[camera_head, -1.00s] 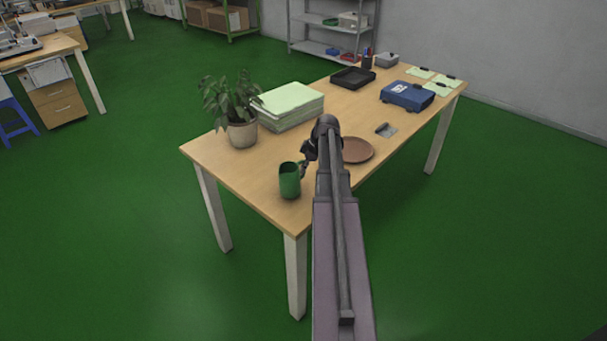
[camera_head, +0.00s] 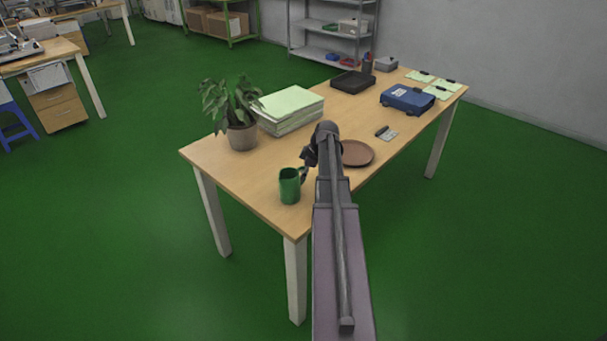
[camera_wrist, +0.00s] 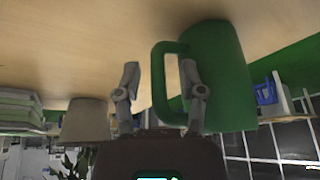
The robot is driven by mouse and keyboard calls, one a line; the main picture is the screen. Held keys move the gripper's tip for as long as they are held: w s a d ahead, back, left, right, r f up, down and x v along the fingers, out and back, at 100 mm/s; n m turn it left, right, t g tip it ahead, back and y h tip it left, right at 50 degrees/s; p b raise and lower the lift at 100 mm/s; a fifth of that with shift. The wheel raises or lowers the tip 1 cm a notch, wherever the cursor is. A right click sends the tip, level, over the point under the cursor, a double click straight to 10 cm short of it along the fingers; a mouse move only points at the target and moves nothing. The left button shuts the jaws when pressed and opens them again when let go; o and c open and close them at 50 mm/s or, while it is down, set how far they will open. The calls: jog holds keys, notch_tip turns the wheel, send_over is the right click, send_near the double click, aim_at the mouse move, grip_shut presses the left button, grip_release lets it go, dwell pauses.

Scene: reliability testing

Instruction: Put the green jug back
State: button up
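The green jug (camera_head: 289,187) stands upright near the front corner of the wooden table. In the wrist view, which looks upside down, the jug (camera_wrist: 224,75) fills the right side with its handle toward the middle. My gripper (camera_wrist: 160,72) is open at the handle. One finger overlaps the handle's opening; the other is on the far side of the handle, with a gap. I cannot tell whether a finger touches the jug. In the head view my arm hides most of the gripper (camera_head: 305,166).
A brown round plate (camera_head: 357,153) lies right of my arm. A potted plant (camera_head: 241,135) and a stack of papers (camera_head: 289,112) stand behind the jug. A black tray (camera_head: 352,82) and a blue case (camera_head: 407,98) are farther back. Bare tabletop (camera_head: 235,168) lies left of the jug.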

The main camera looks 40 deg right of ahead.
jog(key=shift+r, duration=0.15)
jog(key=p+v, duration=1.1)
jog(key=v, duration=0.1)
dwell(0.6)
dwell(1.0)
jog(key=w+a+f+m+g, duration=0.1)
jog(key=w+a+m, duration=0.1)
jog(key=a, duration=1.1)
jog(key=w+a+m+g, duration=0.1)
jog(key=w+a+m, duration=0.1)
jog(key=a, duration=1)
jog(key=s+a+m+h, duration=0.1)
jog(key=s+a, duration=0.2)
jog(key=a, duration=0.7)
jog(key=s+a+m+g+h, duration=0.1)
jog(key=s+a+m+h, duration=0.1)
jog(key=a, duration=0.9)
jog(key=shift+s+a+f+m, duration=0.3)
jog(key=shift+s+a, duration=0.05)
jog(key=shift+s, duration=0.55)
